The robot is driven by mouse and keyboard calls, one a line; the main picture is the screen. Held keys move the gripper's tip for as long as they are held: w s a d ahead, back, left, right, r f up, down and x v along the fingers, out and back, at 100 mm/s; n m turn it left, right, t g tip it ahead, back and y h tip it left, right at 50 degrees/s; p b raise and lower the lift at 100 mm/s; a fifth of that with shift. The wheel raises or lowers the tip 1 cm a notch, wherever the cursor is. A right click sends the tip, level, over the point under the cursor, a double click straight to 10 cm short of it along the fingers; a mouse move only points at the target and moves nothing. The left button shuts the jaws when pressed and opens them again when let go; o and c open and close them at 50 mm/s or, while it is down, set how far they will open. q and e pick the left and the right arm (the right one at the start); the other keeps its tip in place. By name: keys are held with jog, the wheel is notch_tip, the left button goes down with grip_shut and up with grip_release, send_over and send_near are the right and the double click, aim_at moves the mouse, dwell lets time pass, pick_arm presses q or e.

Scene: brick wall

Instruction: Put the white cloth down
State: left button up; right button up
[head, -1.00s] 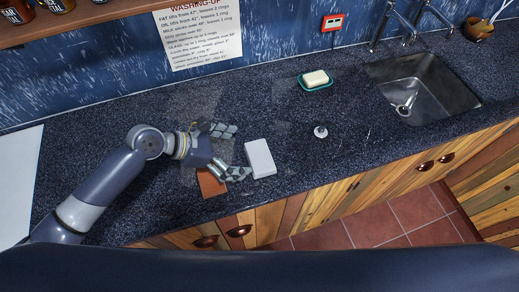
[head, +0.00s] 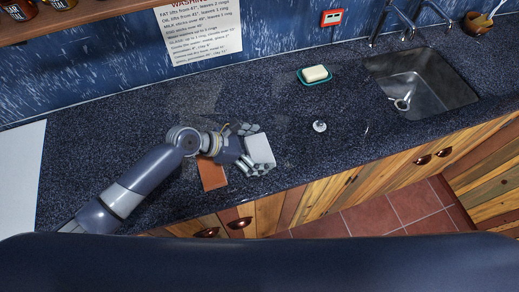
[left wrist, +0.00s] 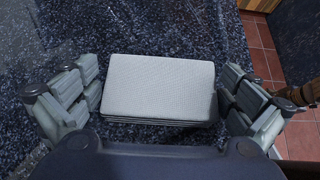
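The white cloth (head: 260,150) is a folded, layered block on the dark speckled worktop (head: 270,105). In the left wrist view, the cloth (left wrist: 160,88) fills the middle between my fingers. My left gripper (head: 256,149) is low over the worktop, with one finger on each side of the cloth. In the left wrist view, the fingers of my left gripper (left wrist: 160,92) are spread and stand close to the cloth's short sides; firm contact does not show. My right gripper is in no view.
A flat reddish-brown piece (head: 212,176) lies under my left forearm's end. A small round plug-like item (head: 319,126), soap on a teal dish (head: 314,81) and a steel sink (head: 430,88) are to the right. A white sheet (head: 20,170) is at the far left.

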pick_arm(q)
jog(key=c, duration=0.6)
jog(key=shift+r, duration=0.1)
